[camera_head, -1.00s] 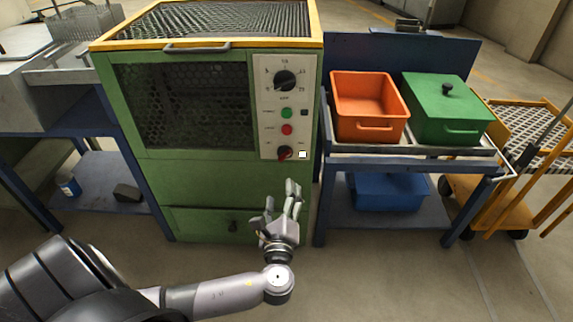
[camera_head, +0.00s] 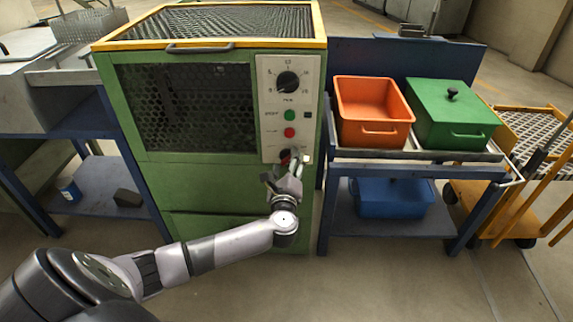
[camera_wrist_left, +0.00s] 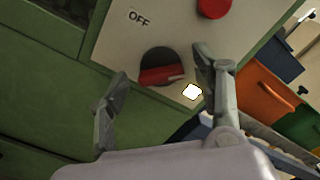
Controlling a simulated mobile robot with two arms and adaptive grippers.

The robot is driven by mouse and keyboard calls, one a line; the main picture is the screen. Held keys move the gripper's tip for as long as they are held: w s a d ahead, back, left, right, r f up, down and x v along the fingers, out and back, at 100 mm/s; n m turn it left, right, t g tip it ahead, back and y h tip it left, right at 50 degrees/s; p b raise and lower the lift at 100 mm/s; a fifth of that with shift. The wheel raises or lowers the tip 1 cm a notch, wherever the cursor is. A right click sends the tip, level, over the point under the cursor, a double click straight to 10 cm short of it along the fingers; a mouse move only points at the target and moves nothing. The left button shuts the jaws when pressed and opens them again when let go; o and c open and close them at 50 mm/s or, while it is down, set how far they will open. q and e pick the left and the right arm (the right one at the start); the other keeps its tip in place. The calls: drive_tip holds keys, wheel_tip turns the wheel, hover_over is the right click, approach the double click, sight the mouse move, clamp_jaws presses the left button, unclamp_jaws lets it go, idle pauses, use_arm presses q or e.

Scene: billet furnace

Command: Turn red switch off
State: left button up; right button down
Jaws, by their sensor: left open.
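The red switch (camera_wrist_left: 160,74) is a rotary knob with a red bar on a dark round base, low on the furnace's pale control panel (camera_wrist_left: 120,48). In the left wrist view its bar lies nearly level, and "OFF" is printed at the upper left of it. In the head view the switch (camera_head: 285,155) is partly hidden by my fingers. My left gripper (camera_wrist_left: 158,90) is open, with one finger on each side of the switch; I cannot tell whether they touch it. It also shows in the head view (camera_head: 287,168). My right gripper is not in view.
Above the switch are a red button (camera_head: 290,132), a green button (camera_head: 289,115) and a black dial (camera_head: 288,82). The green furnace (camera_head: 190,182) stands beside a blue cart (camera_head: 340,164) with an orange bin (camera_head: 372,105) and a green lidded box (camera_head: 455,115).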

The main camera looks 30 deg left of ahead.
use_arm(q)
drive_tip(key=shift+c, duration=0.2)
drive_tip(key=c, duration=1.1)
